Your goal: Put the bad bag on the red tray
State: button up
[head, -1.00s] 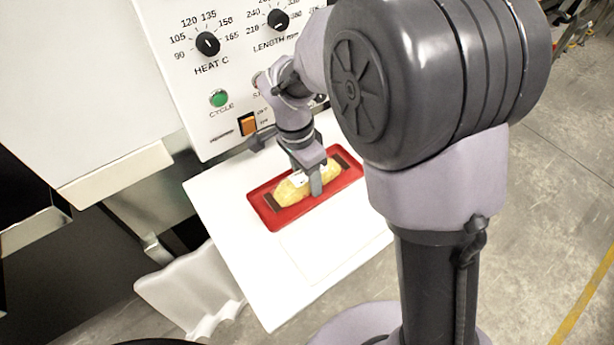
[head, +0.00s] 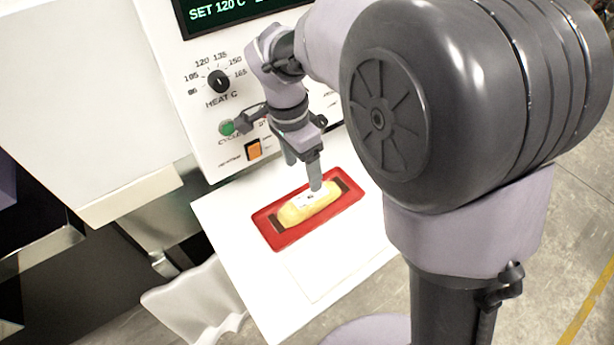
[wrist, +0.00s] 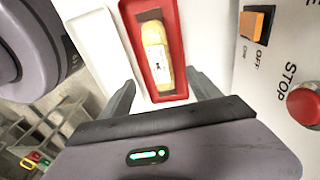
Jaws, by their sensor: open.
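The bag (head: 307,205) is yellow with brown ends and a white label. It lies lengthwise on the red tray (head: 345,201), inside its rim, in the head view. The wrist view shows the bag (wrist: 154,50) face up in the tray (wrist: 181,62). My gripper (head: 303,175) is just above the tray in the head view. In the wrist view its two fingers (wrist: 164,92) are spread wide with nothing between them, apart from the bag.
The tray sits on a white shelf (head: 235,225) with free room in front of it. Behind stands a machine panel with a heat dial (head: 219,82) and an orange switch (head: 254,150). A red stop button (wrist: 305,104) is near my gripper's right side in the wrist view.

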jog(key=s+d+r+n+t+y, duration=0.1)
jog(key=s+d+r+n+t, duration=0.2)
jog(key=s, duration=0.5)
jog(key=s+d+r+n+t+y, duration=0.2)
jog(key=s+d+r, duration=0.4)
jog(key=s, duration=0.3)
jog(key=shift+s+d+r+n+t+y, duration=0.3)
jog(key=shift+d+n+t, duration=0.25)
jog(key=shift+n, duration=0.35)
jog(key=shift+f, duration=0.1)
notch_tip(320, 180, down, 2)
jog(key=shift+f+b, duration=0.15)
jog(key=shift+b, duration=1.1)
